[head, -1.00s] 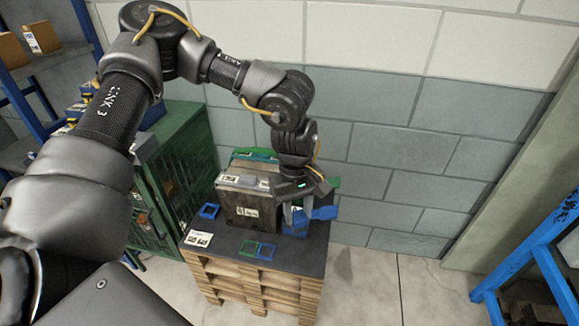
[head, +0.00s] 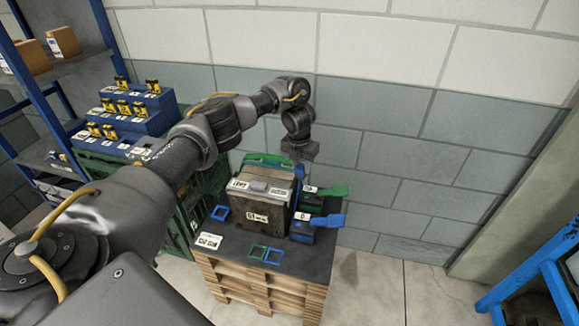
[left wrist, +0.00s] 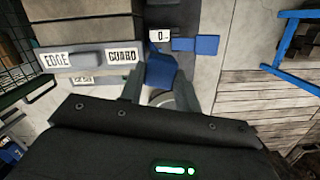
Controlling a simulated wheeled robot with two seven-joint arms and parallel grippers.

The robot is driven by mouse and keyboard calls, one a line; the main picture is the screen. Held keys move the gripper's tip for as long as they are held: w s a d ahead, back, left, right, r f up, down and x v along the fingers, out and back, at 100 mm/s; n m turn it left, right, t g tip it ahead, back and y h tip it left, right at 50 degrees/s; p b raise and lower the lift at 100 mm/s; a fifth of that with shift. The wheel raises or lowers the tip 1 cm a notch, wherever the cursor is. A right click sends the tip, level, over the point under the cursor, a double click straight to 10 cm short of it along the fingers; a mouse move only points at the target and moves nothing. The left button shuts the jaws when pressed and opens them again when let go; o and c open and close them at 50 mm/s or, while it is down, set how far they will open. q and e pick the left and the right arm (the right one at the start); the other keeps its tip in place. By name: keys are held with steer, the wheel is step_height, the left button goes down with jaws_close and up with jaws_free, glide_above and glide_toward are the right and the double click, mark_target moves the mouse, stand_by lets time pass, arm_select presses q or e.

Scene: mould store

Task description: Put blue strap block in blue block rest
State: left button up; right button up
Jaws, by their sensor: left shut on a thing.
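My left gripper (head: 300,155) is raised near the back right of the grey mould in the head view, and its fingertips are hidden there. In the left wrist view its two fingers (left wrist: 160,90) are shut on a blue block (left wrist: 161,70), which looks slightly tilted. A labelled blue box (head: 301,231) with a blue flap (head: 331,221) stands right of the mould; the flap also shows in the left wrist view (left wrist: 196,45). I cannot tell which is the blue block rest.
A labelled green box with a green flap (head: 334,190) stands behind the blue one. A blue rack (head: 545,262) stands at the right.

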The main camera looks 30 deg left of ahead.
arm_select(q)
steer(key=s+a+f+n+p, duration=0.2)
steer(key=s+n+p, duration=0.1)
steer(key=s+p, duration=1.1)
steer(key=f+b, duration=0.8)
steer(key=s+f+b, duration=0.1)
steer(key=f+b, duration=0.7)
steer(key=f, duration=0.1)
steer(key=f+b, duration=0.9)
steer(key=shift+s+d+f, duration=0.1)
steer(key=shift+s+d, duration=0.15)
steer(key=shift+s, duration=0.05)
steer(key=shift+f+b, duration=0.35)
steer(key=shift+f, duration=0.3)
stand_by(0.7)
stand_by(0.5)
